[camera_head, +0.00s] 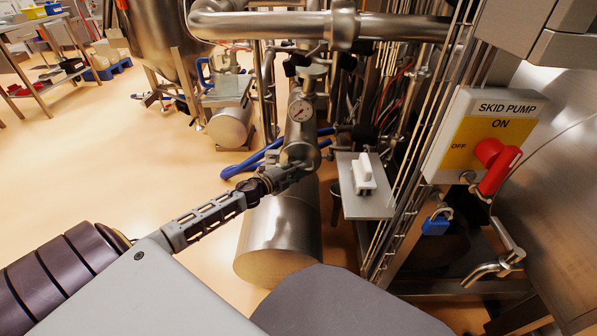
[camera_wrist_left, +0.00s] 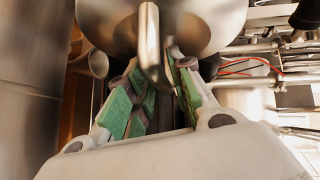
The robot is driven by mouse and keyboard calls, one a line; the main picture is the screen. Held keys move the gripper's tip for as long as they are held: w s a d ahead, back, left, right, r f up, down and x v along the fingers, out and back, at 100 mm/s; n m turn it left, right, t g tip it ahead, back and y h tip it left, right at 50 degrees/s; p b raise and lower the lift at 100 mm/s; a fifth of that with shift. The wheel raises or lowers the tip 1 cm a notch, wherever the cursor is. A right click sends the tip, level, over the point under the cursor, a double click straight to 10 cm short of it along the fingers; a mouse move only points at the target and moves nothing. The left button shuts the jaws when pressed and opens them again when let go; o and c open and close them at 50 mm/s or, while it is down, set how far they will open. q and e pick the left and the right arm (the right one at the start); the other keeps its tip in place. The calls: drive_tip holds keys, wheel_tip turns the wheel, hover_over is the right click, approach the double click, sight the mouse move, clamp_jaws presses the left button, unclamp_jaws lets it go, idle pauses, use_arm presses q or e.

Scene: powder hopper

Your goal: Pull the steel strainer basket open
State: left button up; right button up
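In the left wrist view a bent steel handle (camera_wrist_left: 149,45) stands out in front of a rounded steel body (camera_wrist_left: 205,22), which looks like the strainer's end. The handle lies between the green-padded fingers of my left gripper (camera_wrist_left: 160,72). I cannot tell whether both pads touch it. In the head view my left gripper (camera_head: 287,176) reaches in from the lower left, to the lower part of the upright steel strainer pipe (camera_head: 302,135). The gripper hides the handle there, and the basket itself does not show apart from the housing. My right gripper is not in view.
A large steel cylinder (camera_head: 285,230) lies below the gripper. A white-handled plate (camera_head: 364,182) and the skid pump switch box (camera_head: 487,140) stand right. Open floor (camera_head: 120,165) is left.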

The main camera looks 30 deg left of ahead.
use_arm(q)
drive_tip(key=shift+w, duration=0.25)
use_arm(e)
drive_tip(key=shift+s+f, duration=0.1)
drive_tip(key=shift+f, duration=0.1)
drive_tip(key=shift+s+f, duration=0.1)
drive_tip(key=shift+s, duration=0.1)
use_arm(q)
clamp_jaws()
drive_tip(key=shift+d, duration=0.1)
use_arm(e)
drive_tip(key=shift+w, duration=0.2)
